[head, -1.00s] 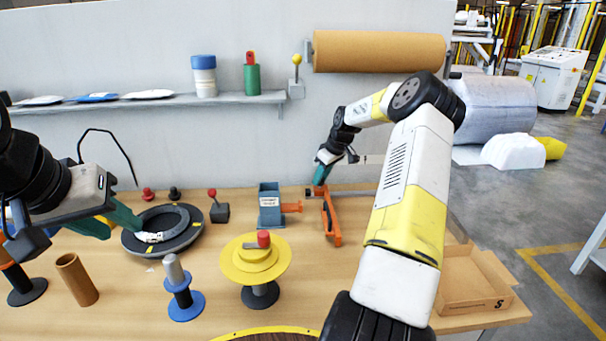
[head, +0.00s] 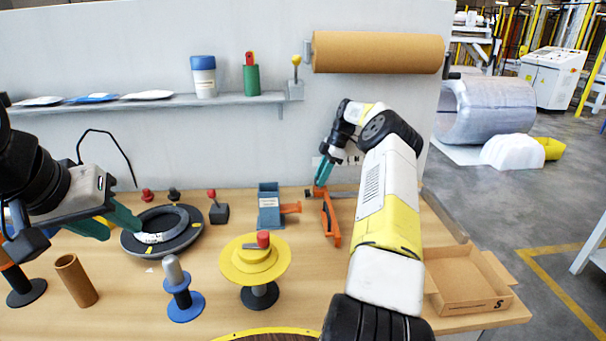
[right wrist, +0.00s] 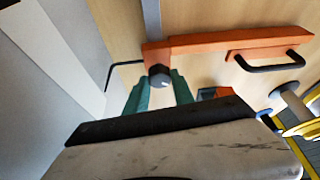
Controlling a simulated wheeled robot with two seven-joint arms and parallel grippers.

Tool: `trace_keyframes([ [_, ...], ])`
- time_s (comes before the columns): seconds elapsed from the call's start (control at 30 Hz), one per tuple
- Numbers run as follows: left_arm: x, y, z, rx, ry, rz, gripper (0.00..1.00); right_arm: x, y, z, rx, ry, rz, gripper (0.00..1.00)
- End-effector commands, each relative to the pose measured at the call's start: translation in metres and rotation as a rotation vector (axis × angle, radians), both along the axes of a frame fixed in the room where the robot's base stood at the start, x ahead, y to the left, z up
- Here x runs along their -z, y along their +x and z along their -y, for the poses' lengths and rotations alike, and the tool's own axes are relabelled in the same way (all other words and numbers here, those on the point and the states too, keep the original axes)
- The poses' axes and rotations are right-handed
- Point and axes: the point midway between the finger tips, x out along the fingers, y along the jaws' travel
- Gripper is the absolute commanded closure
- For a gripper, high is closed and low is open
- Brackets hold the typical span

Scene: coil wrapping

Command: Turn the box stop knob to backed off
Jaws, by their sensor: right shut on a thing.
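The box stop is an orange bar (head: 331,222) lying at the right of the table, on a grey rail. Its knob (right wrist: 158,77) is dark and round with a light mark, at one end of the orange bar in the right wrist view. My right gripper (right wrist: 158,88) has its teal fingers on either side of the knob and is shut on it. In the head view the right gripper (head: 320,184) points down at the bar's far end and hides the knob. My left gripper (head: 120,226) is open and empty beside the dark coil (head: 185,240).
A blue-grey block with an orange handle (head: 269,208) stands left of the stop. An open cardboard box (head: 468,283) sits at the right table edge. A yellow round stand (head: 255,268) and blue spool (head: 186,305) are in front. A wall shelf is behind.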

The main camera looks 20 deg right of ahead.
Motion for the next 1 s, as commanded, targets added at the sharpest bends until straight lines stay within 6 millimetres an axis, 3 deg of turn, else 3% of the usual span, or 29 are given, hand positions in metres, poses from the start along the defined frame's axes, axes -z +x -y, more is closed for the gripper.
trace_keyframes([
  [0.33,0.0,0.0,0.0,0.0,0.0,0.0,0.64,0.0029,0.0007,0.0,-0.151,-0.002,-0.004,1.0],
  [0.9,0.0,0.0,0.0,0.0,0.0,0.0,0.64,0.0029,0.0003,0.0006,-0.181,-0.002,-0.004,1.0],
  [0.93,0.0,0.0,0.0,0.0,0.0,0.0,0.64,0.0029,0.0003,0.0006,-0.181,-0.002,-0.004,0.66],
  [1.0,0.0,0.0,0.0,0.0,0.0,0.0,0.64,0.0027,0.0004,0.0005,-0.181,-0.002,-0.003,0.53],
])
